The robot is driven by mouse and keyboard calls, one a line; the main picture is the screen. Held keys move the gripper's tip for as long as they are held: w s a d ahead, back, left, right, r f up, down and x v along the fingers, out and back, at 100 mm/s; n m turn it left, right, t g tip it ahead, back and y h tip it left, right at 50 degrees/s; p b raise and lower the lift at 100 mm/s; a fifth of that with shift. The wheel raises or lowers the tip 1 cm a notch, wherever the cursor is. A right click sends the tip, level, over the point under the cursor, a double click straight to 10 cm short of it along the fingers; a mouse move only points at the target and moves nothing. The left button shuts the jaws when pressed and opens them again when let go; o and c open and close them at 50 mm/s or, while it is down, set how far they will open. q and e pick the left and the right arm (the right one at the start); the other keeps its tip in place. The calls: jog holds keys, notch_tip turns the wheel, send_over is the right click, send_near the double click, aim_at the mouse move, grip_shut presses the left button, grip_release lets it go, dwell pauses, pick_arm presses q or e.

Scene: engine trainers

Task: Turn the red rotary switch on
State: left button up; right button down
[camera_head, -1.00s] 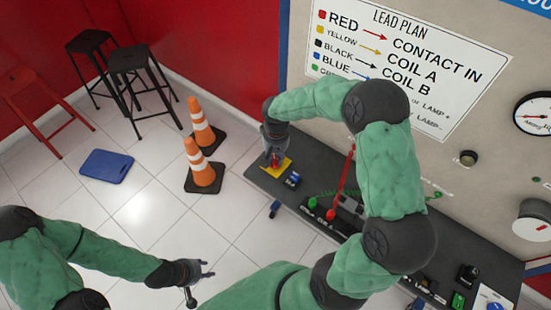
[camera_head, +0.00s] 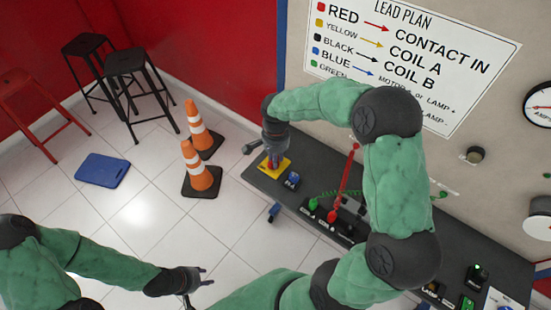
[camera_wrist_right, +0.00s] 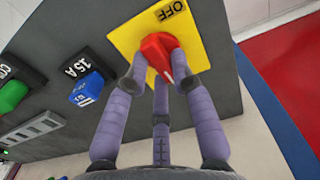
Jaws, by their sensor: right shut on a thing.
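The red rotary switch (camera_wrist_right: 156,52) sits on a yellow plate (camera_wrist_right: 125,36) marked OFF, at the left end of the dark bench. In the head view the yellow plate (camera_head: 281,169) is partly covered by my right gripper (camera_head: 271,153). In the right wrist view the fingers of my right gripper (camera_wrist_right: 160,72) are closed around the red knob, and its pointer shows between them. My left gripper (camera_head: 204,278) is over the floor at the lower left, away from the bench, with its fingers apart and nothing between them.
A blue block (camera_head: 292,180) stands beside the yellow plate. A red lead (camera_head: 345,180) and a green lead (camera_head: 340,194) are on the dark bench (camera_head: 310,160). Orange cones (camera_head: 200,172), black stools (camera_head: 128,62) and a blue mat (camera_head: 103,170) are on the floor to the left.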

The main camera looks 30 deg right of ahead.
jog(key=shift+m, duration=0.5)
jog(key=c, duration=1)
grip_release()
jog(key=shift+c, duration=0.2)
jog(key=shift+r, duration=0.1)
notch_tip(320, 180, up, 12)
